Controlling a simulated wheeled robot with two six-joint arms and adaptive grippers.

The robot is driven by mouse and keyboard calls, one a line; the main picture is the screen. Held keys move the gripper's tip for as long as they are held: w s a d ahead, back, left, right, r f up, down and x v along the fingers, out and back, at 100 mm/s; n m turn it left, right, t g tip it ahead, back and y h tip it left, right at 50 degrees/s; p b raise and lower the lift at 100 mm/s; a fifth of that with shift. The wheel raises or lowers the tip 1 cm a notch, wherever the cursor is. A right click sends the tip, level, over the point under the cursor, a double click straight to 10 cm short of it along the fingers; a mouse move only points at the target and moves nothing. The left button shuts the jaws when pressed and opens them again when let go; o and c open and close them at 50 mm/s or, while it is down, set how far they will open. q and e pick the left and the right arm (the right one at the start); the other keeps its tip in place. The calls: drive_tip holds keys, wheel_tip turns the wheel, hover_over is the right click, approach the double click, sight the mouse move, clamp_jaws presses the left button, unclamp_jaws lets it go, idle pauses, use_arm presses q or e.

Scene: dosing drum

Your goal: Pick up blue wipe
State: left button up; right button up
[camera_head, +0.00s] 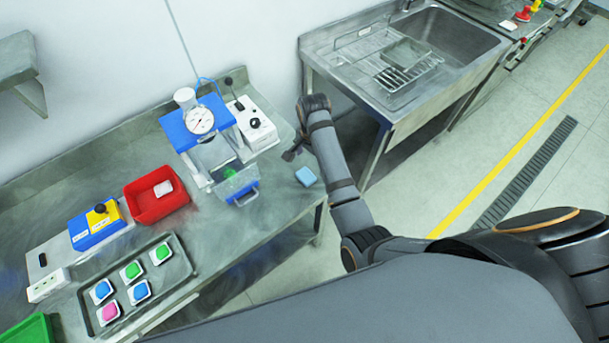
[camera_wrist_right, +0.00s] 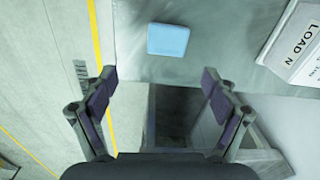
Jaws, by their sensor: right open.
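The blue wipe (camera_head: 306,176) is a small light-blue square lying flat on the steel bench near its right end. In the right wrist view the wipe (camera_wrist_right: 168,39) is ahead of the fingertips, near the bench edge. My right gripper (camera_head: 291,153) is beside the wipe, a little up and left of it in the head view, apart from it. In the right wrist view the gripper (camera_wrist_right: 160,82) is open with nothing between its fingers. My left gripper is not in view.
A blue dosing device with a gauge (camera_head: 200,121) and a white control box (camera_head: 252,124) stand left of the gripper. A red bin (camera_head: 141,207), a tray (camera_head: 172,284) of coloured pieces and a blue-yellow box (camera_head: 97,226) are farther left. A sink (camera_head: 452,32) stands behind.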

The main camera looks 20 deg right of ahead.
wheel_tip(320, 180, up, 2)
drive_tip(key=w+a+m, duration=0.1)
drive_tip(key=w+a, duration=0.1)
drive_tip(key=p, duration=0.1)
hover_over(306, 175)
drive_tip(key=f, duration=0.5)
drive_tip(key=shift+w+a+f, duration=0.15)
drive_tip(key=shift+w+f, duration=0.05)
drive_tip(key=shift+w, duration=0.1)
drive_tip(key=shift+s+f+p, duration=0.1)
drive_tip(key=shift+f+p, duration=0.2)
drive_tip(key=shift+p, duration=0.15)
drive_tip(key=f, duration=0.2)
drive_tip(key=f+p, duration=0.1)
drive_tip(key=f, duration=0.1)
drive_tip(key=shift+s, duration=0.25)
drive_tip(key=shift+f, duration=0.25)
drive_tip(key=c, duration=0.9)
drive_tip(key=shift+r, duration=0.1)
drive_tip(key=shift+c, duration=0.2)
